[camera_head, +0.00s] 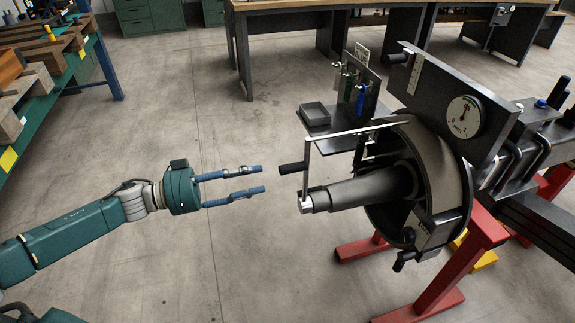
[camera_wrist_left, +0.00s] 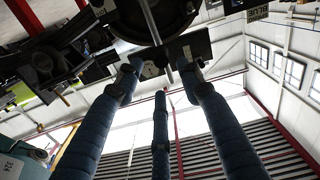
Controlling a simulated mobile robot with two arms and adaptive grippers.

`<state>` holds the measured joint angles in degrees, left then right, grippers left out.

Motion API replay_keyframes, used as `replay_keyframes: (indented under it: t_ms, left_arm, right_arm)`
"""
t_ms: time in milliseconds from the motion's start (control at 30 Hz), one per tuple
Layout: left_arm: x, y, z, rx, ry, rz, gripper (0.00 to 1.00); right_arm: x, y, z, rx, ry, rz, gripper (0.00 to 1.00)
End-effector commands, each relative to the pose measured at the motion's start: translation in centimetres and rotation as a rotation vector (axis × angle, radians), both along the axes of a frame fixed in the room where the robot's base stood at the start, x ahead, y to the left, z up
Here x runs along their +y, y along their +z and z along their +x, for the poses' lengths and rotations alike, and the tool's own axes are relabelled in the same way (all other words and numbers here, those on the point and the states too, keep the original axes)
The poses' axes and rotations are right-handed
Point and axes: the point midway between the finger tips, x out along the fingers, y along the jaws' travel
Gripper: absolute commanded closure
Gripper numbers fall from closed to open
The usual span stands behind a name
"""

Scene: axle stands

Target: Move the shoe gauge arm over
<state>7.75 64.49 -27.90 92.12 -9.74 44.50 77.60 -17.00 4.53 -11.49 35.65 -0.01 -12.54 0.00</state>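The shoe gauge arm (camera_head: 306,160) is a thin light metal bar in the head view. It runs left from the brake drum (camera_head: 447,170), then bends down beside the axle end. A short black handle (camera_head: 293,168) sticks out from it to the left. My left gripper (camera_head: 262,179) is open and empty, with its blue fingers pointing right at the handle across a small gap. In the left wrist view the fingers (camera_wrist_left: 160,76) are spread, with a thin grey rod beyond them; I cannot tell which part it is. My right gripper is in neither view.
A dial gauge (camera_head: 464,116) sits on a dark plate above the drum. Red stands (camera_head: 440,270) carry the axle. The floor around my left arm is clear.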

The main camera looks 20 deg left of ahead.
Motion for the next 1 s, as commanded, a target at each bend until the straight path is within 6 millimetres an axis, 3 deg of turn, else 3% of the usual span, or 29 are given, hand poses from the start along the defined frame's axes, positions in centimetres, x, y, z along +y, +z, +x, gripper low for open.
replay_keyframes:
  t_ms: [167, 400, 600, 867, 1000]
  left_arm:
    - [-3.1, 0.5, 2.1, -0.006, 0.0, -0.004, 0.62]
    - [-6.1, 0.3, 4.3, -0.003, 0.003, -0.002, 0.62]
    - [-7.1, 0.1, 5.0, -0.001, 0.004, 0.0, 0.62]
    - [-7.1, 0.0, 5.0, -0.002, 0.004, 0.001, 0.62]
    - [-7.1, 0.0, 5.0, -0.002, 0.004, 0.001, 0.9]
  right_arm:
    - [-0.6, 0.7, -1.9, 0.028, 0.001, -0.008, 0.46]
    - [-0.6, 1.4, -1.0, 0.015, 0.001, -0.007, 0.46]
    - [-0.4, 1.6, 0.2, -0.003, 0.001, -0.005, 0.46]
    - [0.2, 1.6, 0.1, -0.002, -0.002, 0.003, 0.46]
    - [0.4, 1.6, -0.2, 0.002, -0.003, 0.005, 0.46]
